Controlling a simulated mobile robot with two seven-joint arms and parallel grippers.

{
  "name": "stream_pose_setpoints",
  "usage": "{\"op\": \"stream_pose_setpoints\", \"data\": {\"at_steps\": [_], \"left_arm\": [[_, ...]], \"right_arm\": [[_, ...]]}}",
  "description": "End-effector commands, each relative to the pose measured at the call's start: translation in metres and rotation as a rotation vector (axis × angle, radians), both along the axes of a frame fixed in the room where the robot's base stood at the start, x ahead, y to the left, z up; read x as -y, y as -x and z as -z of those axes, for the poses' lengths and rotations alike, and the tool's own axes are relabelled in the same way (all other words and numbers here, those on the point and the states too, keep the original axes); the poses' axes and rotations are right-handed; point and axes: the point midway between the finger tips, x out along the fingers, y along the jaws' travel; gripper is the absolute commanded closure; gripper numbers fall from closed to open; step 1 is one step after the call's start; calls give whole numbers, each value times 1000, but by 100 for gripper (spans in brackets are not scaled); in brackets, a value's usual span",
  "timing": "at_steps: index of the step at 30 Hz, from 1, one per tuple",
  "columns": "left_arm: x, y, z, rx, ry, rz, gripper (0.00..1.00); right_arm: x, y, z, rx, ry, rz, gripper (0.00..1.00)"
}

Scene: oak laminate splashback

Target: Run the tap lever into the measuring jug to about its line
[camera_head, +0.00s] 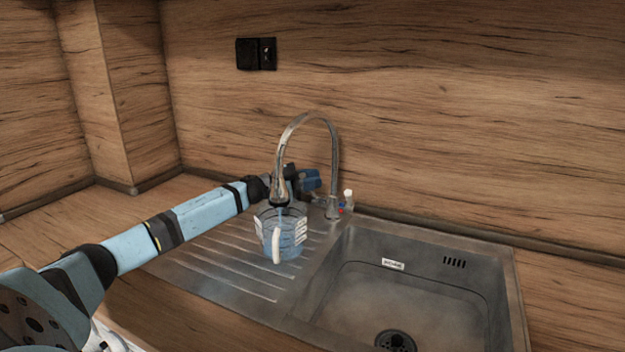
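The clear measuring jug (282,247) stands upright on the ribbed drainer, under the spout's end. It has white markings and a pale handle facing me. Its inside looks bluish, and a pale blue streak shows between spout and jug; the level against its line is too small to read. The chrome tap (337,160) arches over the jug. Its white-tipped lever (348,196) is at the right of the base, by red and blue marks. My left gripper (314,181) is behind the spout, left of the lever; its fingers are too unclear to judge. My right gripper is out of view.
The steel sink basin (430,285) with its drain (395,341) lies right of the jug. The wooden splashback rises close behind the tap, with a black socket (256,54) on it. My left arm crosses above the drainer's left side.

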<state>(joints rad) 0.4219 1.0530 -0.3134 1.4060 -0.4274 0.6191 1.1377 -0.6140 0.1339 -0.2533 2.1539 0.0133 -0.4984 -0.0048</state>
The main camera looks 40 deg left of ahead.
Motion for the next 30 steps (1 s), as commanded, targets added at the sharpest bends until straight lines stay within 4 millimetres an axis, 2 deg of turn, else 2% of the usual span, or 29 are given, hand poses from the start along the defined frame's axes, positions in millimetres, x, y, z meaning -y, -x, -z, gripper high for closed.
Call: {"op": "stream_pose_setpoints", "data": {"at_steps": [1,3,14,24,30], "left_arm": [[0,0,0,0,0,0,70],[0,0,0,0,0,0,58],[-4,5,1,-3,-1,-1,58],[-30,41,6,-5,-2,-1,58],[-41,56,8,-3,-1,1,58]], "right_arm": [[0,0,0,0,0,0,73],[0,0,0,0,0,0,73],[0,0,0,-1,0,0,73],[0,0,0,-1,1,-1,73],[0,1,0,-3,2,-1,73]]}}
